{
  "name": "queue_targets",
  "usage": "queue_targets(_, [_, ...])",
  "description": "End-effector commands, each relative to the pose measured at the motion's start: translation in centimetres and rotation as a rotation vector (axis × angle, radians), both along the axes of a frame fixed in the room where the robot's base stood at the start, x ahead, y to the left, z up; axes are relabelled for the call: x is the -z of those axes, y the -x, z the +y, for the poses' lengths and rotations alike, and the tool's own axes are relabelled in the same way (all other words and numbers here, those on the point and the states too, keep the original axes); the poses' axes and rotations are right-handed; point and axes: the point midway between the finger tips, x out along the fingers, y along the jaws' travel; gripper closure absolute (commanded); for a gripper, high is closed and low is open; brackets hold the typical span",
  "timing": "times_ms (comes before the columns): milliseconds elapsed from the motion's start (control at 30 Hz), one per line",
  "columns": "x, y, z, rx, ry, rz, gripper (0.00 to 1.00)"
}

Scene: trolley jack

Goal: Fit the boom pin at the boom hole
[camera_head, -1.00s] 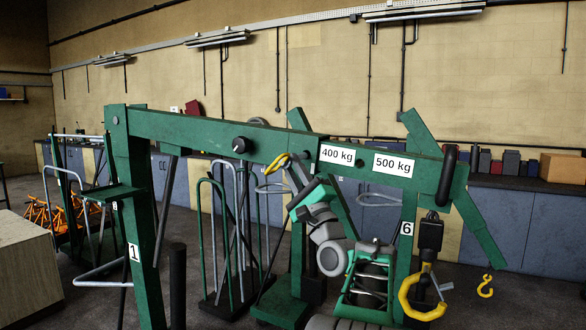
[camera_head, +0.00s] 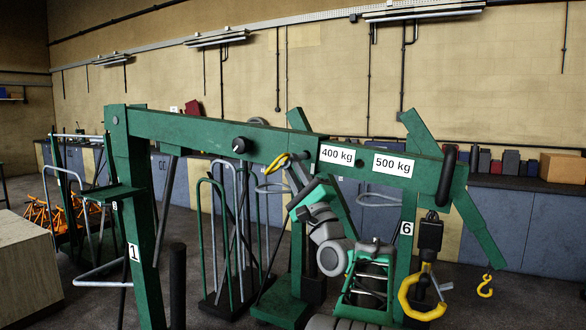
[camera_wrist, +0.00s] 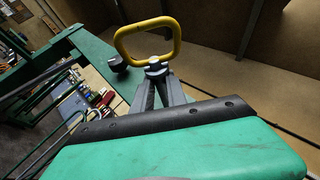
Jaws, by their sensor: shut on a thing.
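The boom pin (camera_head: 277,163) has a yellow loop handle, which stands up large in the wrist view (camera_wrist: 148,40). My gripper (camera_head: 291,160) is shut on the pin just below this loop, at a grey collar; the fingers also show in the wrist view (camera_wrist: 157,78). The green boom (camera_head: 190,128) runs across the head view. The pin and fingertips appear at the boom's face, left of the 400 kg label (camera_head: 337,155). The boom hole is not visible. I cannot tell whether the pin's shaft is in it or touches the boom.
A black round knob (camera_head: 240,145) sticks out of the boom left of the pin. The 500 kg label (camera_head: 394,165) is to the right. Green uprights stand below and around my arm.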

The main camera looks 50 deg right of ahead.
Motion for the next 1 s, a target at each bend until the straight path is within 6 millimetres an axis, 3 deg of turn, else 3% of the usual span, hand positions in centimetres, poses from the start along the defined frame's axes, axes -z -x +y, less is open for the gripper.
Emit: queue_targets(1000, [-0.2, -0.7, -2.4, 0.000, 0.001, -0.001, 1.00])
